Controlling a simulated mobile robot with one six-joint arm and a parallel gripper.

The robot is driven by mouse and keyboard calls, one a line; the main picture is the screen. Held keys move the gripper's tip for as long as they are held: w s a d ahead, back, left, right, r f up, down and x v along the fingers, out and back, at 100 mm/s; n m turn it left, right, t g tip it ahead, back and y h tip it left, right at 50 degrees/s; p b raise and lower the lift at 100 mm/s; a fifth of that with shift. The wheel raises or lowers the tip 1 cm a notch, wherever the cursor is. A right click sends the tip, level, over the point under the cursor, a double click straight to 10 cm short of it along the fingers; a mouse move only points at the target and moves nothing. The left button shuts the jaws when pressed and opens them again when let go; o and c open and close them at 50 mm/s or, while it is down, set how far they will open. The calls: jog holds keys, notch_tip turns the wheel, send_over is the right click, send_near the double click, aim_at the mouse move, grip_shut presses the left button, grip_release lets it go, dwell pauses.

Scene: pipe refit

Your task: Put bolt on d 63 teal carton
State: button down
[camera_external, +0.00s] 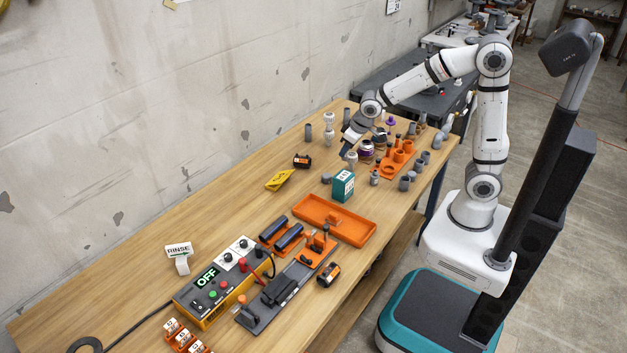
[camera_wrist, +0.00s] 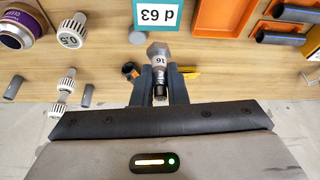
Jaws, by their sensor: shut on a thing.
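The teal carton (camera_external: 343,187) with a white "d 63" label stands upright on the wooden bench. In the wrist view its label and teal edge (camera_wrist: 137,15) show upside down at the top. My gripper (camera_external: 346,151) is behind and just above the carton in the external view, pointing down toward the bench. In the wrist view my gripper (camera_wrist: 159,84) is shut on a grey metal bolt (camera_wrist: 159,52) marked "16", with its hex head toward the carton. The bolt is apart from the carton. In the external view I cannot make out the bolt clearly.
An orange tray (camera_external: 365,235) lies in front of the carton. A yellow wedge-shaped piece (camera_external: 280,180) lies to its left. Grey and white fittings stand around the gripper, and an orange rack (camera_external: 388,170) is to the right. The bench's left middle is clear.

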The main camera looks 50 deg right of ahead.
notch_tip(320, 180, down, 7)
jog(key=shift+r, duration=0.1)
dwell(0.4)
jog(key=shift+f+b, duration=0.25)
jog(key=shift+b, duration=0.05)
jog(key=c, duration=1.5)
grip_release()
jog(key=shift+r, duration=0.1)
jog(key=shift+o, duration=0.2)
